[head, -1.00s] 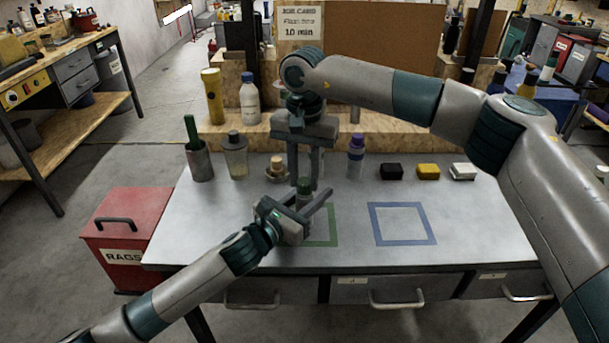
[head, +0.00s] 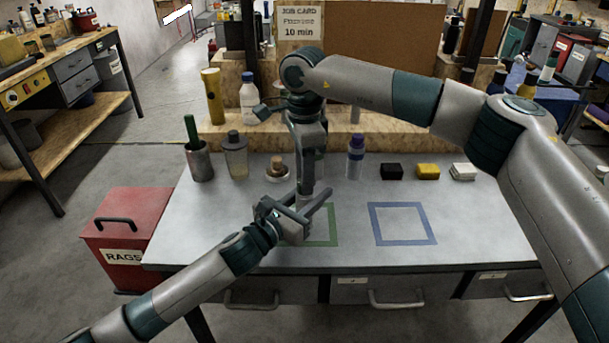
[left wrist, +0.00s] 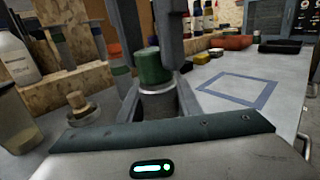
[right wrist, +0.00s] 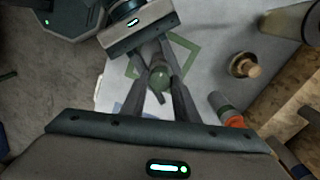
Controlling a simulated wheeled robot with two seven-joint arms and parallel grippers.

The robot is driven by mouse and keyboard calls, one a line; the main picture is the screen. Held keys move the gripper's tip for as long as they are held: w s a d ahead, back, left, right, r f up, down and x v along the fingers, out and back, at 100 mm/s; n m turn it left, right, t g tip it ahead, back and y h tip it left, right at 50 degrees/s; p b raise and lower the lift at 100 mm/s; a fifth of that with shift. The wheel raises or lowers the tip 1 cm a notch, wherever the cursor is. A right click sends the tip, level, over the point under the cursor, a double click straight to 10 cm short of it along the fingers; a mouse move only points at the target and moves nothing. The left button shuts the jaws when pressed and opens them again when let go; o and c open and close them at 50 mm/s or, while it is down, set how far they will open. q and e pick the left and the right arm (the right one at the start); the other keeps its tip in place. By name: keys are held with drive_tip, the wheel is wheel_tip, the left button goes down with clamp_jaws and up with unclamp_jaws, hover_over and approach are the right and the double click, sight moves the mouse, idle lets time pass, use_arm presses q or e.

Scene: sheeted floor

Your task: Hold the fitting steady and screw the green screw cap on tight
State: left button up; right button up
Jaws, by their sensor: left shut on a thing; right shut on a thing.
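The green screw cap (left wrist: 152,66) sits on top of the grey fitting (left wrist: 157,103) in the left wrist view; whether its thread is tight cannot be seen. My left gripper (head: 302,211) is shut on the fitting, low over the bench at the green outline. My right gripper (head: 306,192) comes down from above and is shut on the cap. In the right wrist view the cap (right wrist: 158,72) shows between my right fingers. In the head view my right fingers hide the cap, and the fitting is mostly covered.
Behind the grippers stand a cork-topped piece (head: 277,167), a clear bottle (head: 236,157) and a purple-capped bottle (head: 355,157). Black (head: 391,171), yellow (head: 428,171) and white (head: 463,172) blocks lie back right. The blue outline (head: 403,242) is empty, with clear bench around it.

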drive_tip(key=m, duration=0.8)
drive_tip(key=o, duration=1.2)
drive_tip(key=shift+c, duration=0.6)
